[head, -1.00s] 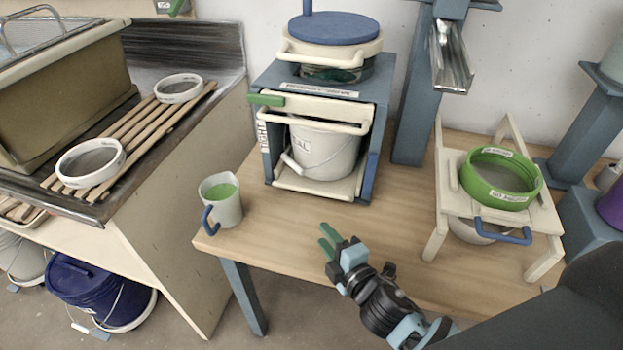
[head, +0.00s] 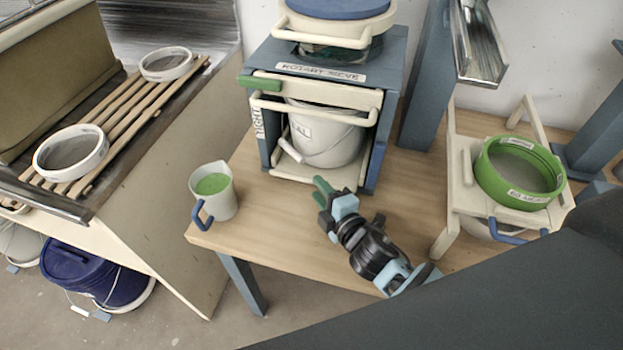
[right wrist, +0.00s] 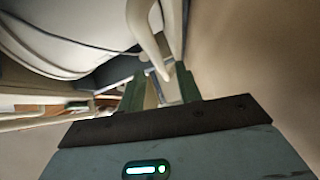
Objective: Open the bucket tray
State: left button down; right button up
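The cream bucket tray (head: 345,179) sits low inside the blue-grey rotary sieve cabinet, with a white bucket (head: 335,143) standing on it. My right gripper (head: 321,188) is just in front of the tray's front edge. In the right wrist view its green fingers (right wrist: 160,90) are apart, with a cream bar (right wrist: 148,38) reaching down close to the gap between the tips. I cannot tell whether they touch it. The bucket (right wrist: 60,35) fills the upper left there. My left gripper is out of view.
A cream frame with a green-handled latch (head: 258,82) crosses the cabinet above the bucket. A jug of green glaze (head: 214,190) stands left on the wooden table (head: 275,222). A cream stand with a green sieve (head: 520,172) is at right. The tabletop before the cabinet is otherwise clear.

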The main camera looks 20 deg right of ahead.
aim_at(311, 181)
jog(key=shift+x, duration=2.3)
grip_shut()
